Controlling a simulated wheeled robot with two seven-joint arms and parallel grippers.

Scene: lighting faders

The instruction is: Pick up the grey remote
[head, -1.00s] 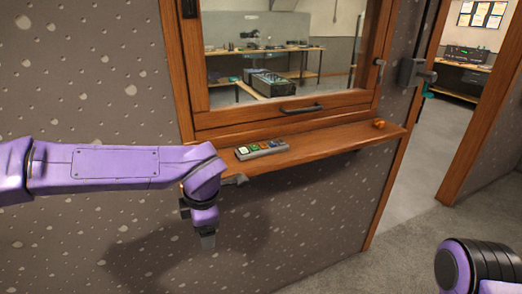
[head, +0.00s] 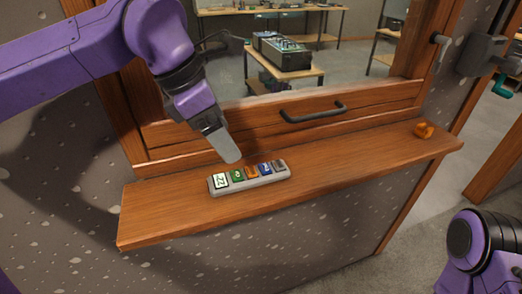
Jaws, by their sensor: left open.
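The grey remote (head: 268,183) lies on the wooden sill below the window in the head view. It is a long grey bar with a row of several coloured buttons: white, green, orange, blue and grey. My left gripper (head: 230,155) is just above and behind the remote's left half, pointing down at it. It is open and holds nothing. One finger hides the other, and I cannot tell if it touches the remote. My right gripper is not in view; only part of my right arm shows at the lower right.
The wooden sill (head: 160,222) is mostly clear. The window frame with a dark handle (head: 313,113) rises close behind the remote. A doorway opens at the right, with a dark latch (head: 482,55) beside it.

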